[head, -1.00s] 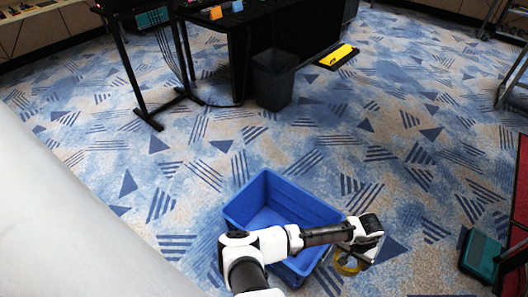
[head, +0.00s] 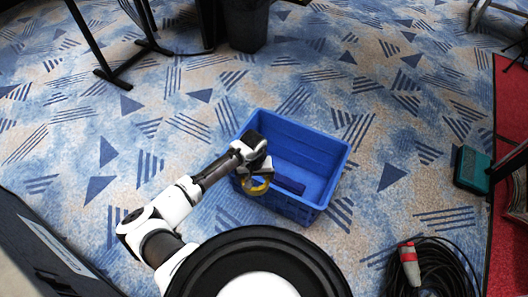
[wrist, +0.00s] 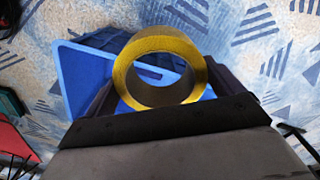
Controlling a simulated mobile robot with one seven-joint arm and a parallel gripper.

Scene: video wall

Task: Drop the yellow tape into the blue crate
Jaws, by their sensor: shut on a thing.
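The yellow tape (head: 257,186) is a roll held in my gripper (head: 262,172), near the left side of the blue crate in the head view. In the wrist view the tape (wrist: 160,66) stands upright between the two dark fingers, its hole facing the camera. The blue crate (head: 325,163) sits on the carpet, open at the top; its inside shows a dark blue patch on the floor. In the wrist view the crate (wrist: 72,82) lies behind and to the left of the tape. I cannot tell whether the tape is over the crate's rim or just outside it.
A black bin (head: 245,25) and dark table legs stand at the back. A teal case (head: 472,170) is at the right by a red carpet edge. A coil of black cable (head: 440,268) with a red and grey connector (head: 410,265) lies at the front right.

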